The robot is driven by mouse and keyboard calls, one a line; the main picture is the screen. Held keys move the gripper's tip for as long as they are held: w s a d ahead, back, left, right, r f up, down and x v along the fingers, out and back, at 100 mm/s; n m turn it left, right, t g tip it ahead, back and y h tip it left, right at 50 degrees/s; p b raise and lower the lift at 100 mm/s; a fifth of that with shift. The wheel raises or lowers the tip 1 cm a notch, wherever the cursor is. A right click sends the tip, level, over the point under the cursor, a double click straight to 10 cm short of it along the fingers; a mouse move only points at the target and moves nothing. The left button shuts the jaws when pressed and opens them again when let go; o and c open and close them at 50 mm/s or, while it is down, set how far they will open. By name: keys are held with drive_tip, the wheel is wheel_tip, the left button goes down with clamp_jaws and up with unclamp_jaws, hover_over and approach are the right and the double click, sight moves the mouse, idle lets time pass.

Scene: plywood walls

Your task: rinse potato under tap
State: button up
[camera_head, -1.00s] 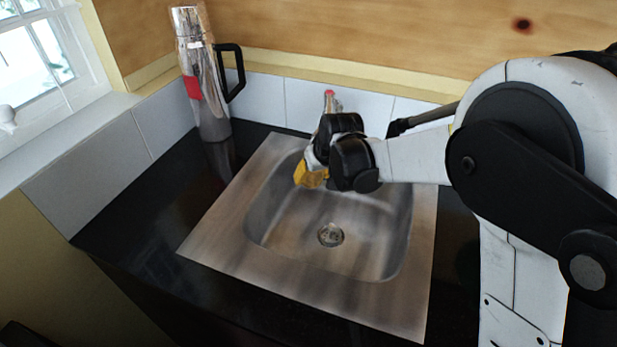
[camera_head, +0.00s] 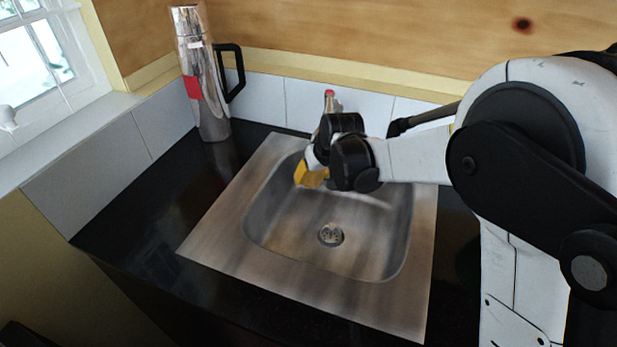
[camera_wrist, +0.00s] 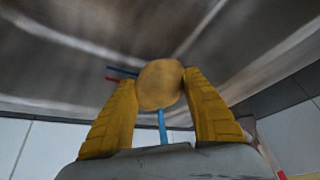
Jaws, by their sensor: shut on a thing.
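My gripper (camera_wrist: 158,88) has yellow fingers and is shut on the potato, a round, tan thing (camera_wrist: 160,84) held between the two fingertips in the wrist view. In the head view my gripper (camera_head: 311,178) is over the back left part of the metal sink (camera_head: 225,225), and the potato is hidden there. The tap (camera_head: 329,97) stands behind the sink; its red-marked top shows, and the rest is hidden behind my wrist. A thin light-blue strip (camera_wrist: 163,126) shows below the potato in the wrist view; I cannot tell whether it is water.
A shiny flask (camera_head: 203,80) with a black handle and red patch stands at the back left of the black counter (camera_head: 150,225). Tiled walls close the back and left, with a window at the left. The sink's front half around the drain (camera_head: 330,235) is clear.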

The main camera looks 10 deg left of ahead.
drive_tip(key=s+d, duration=0.5)
drive_tip(key=s, duration=0.1)
drive_tip(key=shift+s, duration=0.15)
idle(0.5)
idle(1.2)
drive_tip(key=s+d+r+p, duration=0.3)
drive_tip(key=s+r, duration=0.1)
idle(0.4)
idle(0.6)
